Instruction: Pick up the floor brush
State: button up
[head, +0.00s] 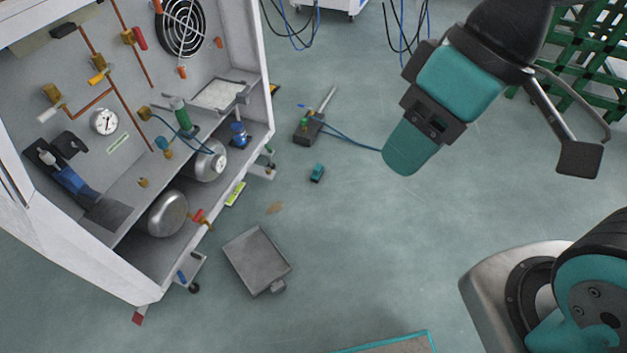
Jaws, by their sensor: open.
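A dark block with a grey rod handle, which looks like the floor brush (307,131), lies on the floor right of the open cabinet in the head view. Its handle points up and to the right. My gripper (493,157) is at the upper right, over the floor, apart from the brush and to its right. Its jaws are spread, and only floor shows between them. Thin blue lines run from beside the brush to behind my gripper's teal part.
The white cabinet (262,75) with gauges and cylinders fills the left. A grey tray (257,261) and a small teal object (317,173) lie on the floor. A green lattice (590,50) stands at the upper right. The middle floor is mostly clear.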

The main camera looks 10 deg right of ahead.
aim_at(319, 170)
jog(key=u, duration=0.65)
jog(key=k, duration=0.15)
jog(key=z, duration=1.5)
jog(key=i, duration=2)
jog(key=u, duration=1.15)
jog(key=i, duration=0.6)
jog(key=u, duration=0.4)
